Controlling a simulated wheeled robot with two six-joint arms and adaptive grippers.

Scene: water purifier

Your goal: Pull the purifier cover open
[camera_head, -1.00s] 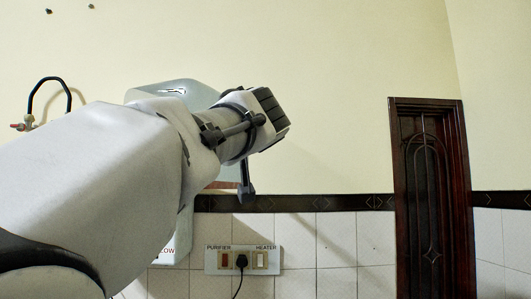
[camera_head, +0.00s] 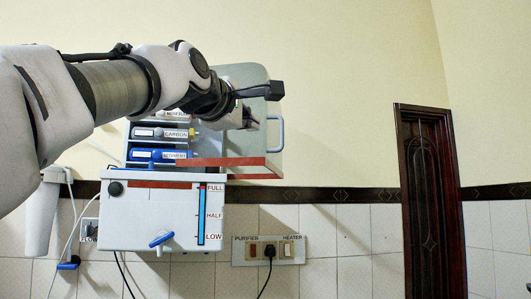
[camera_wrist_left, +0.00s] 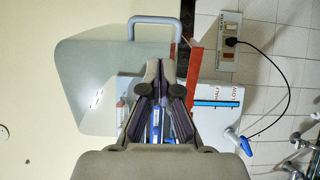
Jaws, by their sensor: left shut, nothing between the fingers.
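The purifier (camera_head: 150,215) is a white wall unit with a blue level strip and a blue tap. Its cover (camera_head: 245,75), a pale grey panel with a red lower edge, stands swung open to the right. Labelled filter cartridges (camera_head: 160,133) show inside. The cover's handle (camera_head: 281,135) is at its right edge, and it also shows in the left wrist view (camera_wrist_left: 154,20). My left gripper (camera_head: 252,122) is in front of the open cover, its fingers shut and empty. In the left wrist view the fingertips (camera_wrist_left: 159,68) are apart from the handle. My right gripper is not in view.
A switch panel (camera_head: 268,250) with a black plug and cable is on the tiled wall to the right below. A white filter housing (camera_head: 43,215) hangs at the left. A dark wooden door (camera_head: 427,200) is farther right. The wall between cover and door is clear.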

